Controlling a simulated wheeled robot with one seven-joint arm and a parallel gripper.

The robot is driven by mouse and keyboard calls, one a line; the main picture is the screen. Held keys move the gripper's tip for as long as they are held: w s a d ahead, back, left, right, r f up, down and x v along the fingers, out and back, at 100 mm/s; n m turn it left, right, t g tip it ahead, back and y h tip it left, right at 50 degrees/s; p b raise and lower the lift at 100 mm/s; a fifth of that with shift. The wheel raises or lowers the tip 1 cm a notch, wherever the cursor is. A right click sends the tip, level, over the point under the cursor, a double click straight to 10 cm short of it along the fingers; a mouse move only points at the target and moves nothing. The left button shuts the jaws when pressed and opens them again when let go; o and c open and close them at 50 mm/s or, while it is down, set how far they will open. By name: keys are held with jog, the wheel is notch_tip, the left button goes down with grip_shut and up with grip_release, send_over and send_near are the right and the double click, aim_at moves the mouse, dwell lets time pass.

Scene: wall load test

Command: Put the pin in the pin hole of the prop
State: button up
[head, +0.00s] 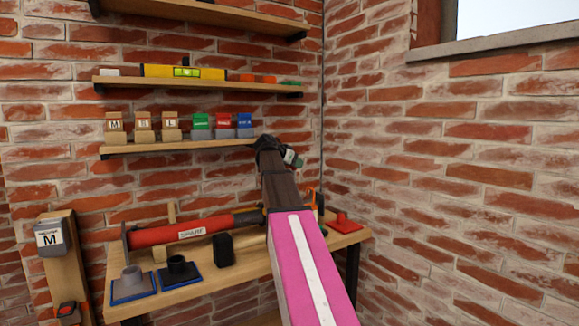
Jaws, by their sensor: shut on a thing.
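The prop (187,231) is a red tube with a white label and a dark inner tube on its right. It lies across the wooden bench, propped near its left end. I cannot make out its pin hole. My gripper (268,143) is dark and small at the far end of my arm, beside the right end of the lower shelf, above and right of the prop. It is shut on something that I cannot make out. A small grey-green part (292,157) shows beside it. I cannot pick out the pin; my arm hides part of the bench.
On the bench (200,285) are a grey socket (132,280) and a black socket (178,268) on blue-edged plates, a black block (223,250) and a red piece (345,222). The lower shelf (180,146) holds several labelled blocks. A yellow level (184,72) lies above. Brick walls meet at right.

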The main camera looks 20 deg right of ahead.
jog(key=shift+f, duration=2.7)
jog(key=shift+f, duration=2.35)
jog(key=o, duration=1.6)
jog(key=shift+s+a, duration=0.1)
jog(key=shift+a+r, duration=0.1)
jog(key=shift+r, duration=0.85)
jog(key=shift+d+r, duration=0.2)
jog(key=shift+r, duration=2.95)
